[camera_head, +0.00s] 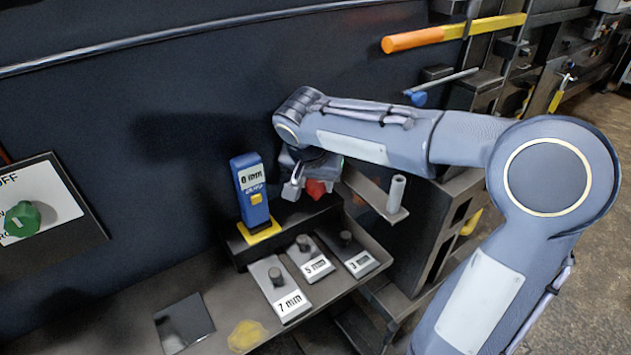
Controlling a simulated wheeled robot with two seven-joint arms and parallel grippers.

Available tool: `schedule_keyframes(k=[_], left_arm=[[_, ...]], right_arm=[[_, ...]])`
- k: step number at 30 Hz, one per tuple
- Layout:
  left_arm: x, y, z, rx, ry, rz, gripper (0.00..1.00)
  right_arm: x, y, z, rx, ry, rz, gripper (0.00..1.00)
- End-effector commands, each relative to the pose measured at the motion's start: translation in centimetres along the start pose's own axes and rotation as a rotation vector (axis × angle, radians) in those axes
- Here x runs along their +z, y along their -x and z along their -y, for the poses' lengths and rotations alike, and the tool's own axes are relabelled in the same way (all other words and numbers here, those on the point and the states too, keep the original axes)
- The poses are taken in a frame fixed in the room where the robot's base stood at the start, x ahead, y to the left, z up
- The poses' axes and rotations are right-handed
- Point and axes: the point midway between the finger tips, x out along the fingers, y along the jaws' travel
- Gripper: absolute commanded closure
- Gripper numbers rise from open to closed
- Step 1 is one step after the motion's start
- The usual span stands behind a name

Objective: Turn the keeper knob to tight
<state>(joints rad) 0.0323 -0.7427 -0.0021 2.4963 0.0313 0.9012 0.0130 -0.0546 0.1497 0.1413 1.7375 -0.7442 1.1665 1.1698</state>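My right gripper (303,187) is at the end of the arm that comes in from the right. It points down beside a small red piece (317,189), which may be the keeper knob; no label shows on it. One pale finger shows left of the red piece. The other finger is hard to make out, and I cannot tell whether the gripper is closed on the red piece. My wrist hides what lies behind and above it. A green knob (22,218) sits on a white panel at the far left. My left gripper is not in view.
A blue gauge reading 0 mm (251,186) stands on a yellow base left of my gripper. Blocks marked 7 mm (283,293), 5 mm (311,263) and 3 (352,257) lie on the shelf below. A grey post (396,193) stands on a bracket to the right. An orange-yellow bar (440,36) juts out above.

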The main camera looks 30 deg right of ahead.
Motion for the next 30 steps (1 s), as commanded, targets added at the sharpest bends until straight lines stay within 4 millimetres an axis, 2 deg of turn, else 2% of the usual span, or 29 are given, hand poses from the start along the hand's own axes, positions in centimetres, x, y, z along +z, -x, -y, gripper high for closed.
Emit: schedule_keyframes(k=[1, 4, 14, 24, 30], left_arm=[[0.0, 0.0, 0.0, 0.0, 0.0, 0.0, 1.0], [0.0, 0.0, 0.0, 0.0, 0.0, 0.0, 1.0], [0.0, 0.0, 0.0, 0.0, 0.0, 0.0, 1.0], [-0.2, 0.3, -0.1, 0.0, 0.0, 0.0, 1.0], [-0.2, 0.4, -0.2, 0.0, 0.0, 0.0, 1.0]], right_arm=[[0.0, 0.0, 0.0, -0.001, 0.0, -0.001, 0.51], [0.0, 0.0, 0.0, -0.001, 0.0, -0.001, 0.4], [0.0, 0.5, 0.0, -0.002, 0.001, -0.001, 0.4], [-0.1, 5.9, 0.1, -0.005, 0.002, -0.002, 0.4], [0.0, 7.7, 0.0, -0.003, 0.002, -0.001, 0.4]])
